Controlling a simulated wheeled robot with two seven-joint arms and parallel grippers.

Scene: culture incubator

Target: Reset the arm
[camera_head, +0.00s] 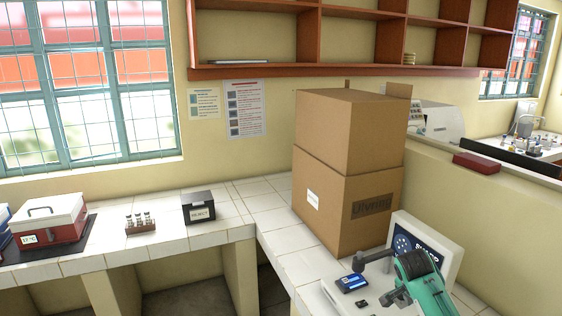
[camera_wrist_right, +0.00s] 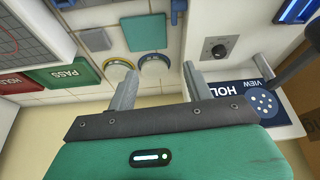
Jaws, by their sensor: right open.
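My right arm, teal and dark grey, shows at the lower right of the head view, with its gripper (camera_head: 393,297) low over the right counter. In the right wrist view the two grey fingers of this gripper (camera_wrist_right: 160,68) stand well apart with nothing between them. Beyond the fingertips are two round, ring-like items (camera_wrist_right: 118,68) on the white surface. I cannot tell the exact gap to them. My left gripper is in neither view.
A white device with a knob (camera_wrist_right: 218,48) and a dark blue panel (camera_wrist_right: 255,101) stands close right of the fingers. Green PASS (camera_wrist_right: 66,73) and red HOLD (camera_wrist_right: 14,82) pads lie left. Stacked cardboard boxes (camera_head: 325,205) stand behind the arm. A black box (camera_head: 198,207) and tube rack (camera_head: 140,224) stand on the left counter.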

